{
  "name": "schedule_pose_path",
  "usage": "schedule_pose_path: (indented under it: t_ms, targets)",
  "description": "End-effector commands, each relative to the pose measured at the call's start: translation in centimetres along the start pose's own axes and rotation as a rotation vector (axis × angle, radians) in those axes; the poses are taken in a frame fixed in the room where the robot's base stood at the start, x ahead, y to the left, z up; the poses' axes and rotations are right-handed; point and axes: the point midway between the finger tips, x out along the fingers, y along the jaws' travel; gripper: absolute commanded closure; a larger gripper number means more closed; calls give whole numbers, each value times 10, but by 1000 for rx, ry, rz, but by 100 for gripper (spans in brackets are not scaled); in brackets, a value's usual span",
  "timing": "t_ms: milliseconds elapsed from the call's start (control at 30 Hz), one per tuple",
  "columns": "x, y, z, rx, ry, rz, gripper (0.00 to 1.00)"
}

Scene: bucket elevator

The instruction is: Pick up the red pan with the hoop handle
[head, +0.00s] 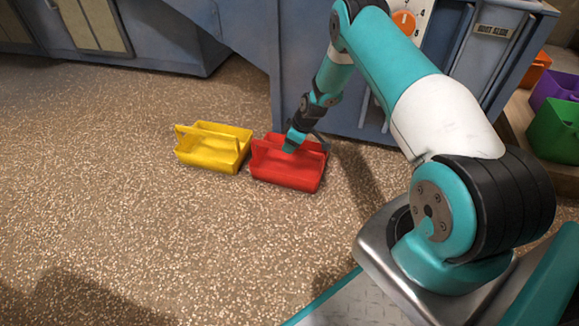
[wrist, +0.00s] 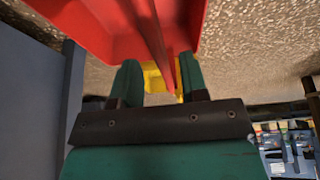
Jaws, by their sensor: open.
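The red pan (head: 287,176) sits on the speckled floor in front of the blue-grey machine, with its hoop handle standing up across it. My gripper (head: 291,145) is at the pan's handle, pointing down. In the wrist view the red pan (wrist: 105,28) fills the top. Its handle bar (wrist: 158,50) runs down into the gap between the two teal fingers (wrist: 158,78). The fingers are apart, and I cannot tell whether either touches the bar. The fingertips and part of the handle are hard to make out in the head view.
A yellow pan (head: 208,157) of similar shape stands just left of the red one. The machine's panel (head: 345,110) is close behind. Purple (head: 556,88) and green (head: 554,130) bins stand at the right. The floor in front and to the left is clear.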

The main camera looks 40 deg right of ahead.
Motion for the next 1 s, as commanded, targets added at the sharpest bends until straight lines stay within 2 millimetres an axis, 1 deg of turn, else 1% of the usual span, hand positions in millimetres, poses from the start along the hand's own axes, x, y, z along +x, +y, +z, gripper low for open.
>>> schedule_pose_path:
  t_ms: [33, 200, 267, 467, 567, 600, 633, 667, 1000]
  targets:
    - [14, -1, 3, -1, 0, -1, 60]
    - [37, -2, 3, 0, -1, -1, 60]
    - [40, -2, 2, 0, 0, 0, 60]
    - [37, -2, 1, 1, 0, 0, 60]
    - [37, -2, 1, 1, 0, 0, 80]
    - [37, -2, 1, 1, 0, 0, 89]
    - [37, -2, 1, 1, 0, 0, 96]
    - [37, -2, 1, 1, 0, 0, 100]
    - [37, -2, 0, 0, 1, 0, 100]
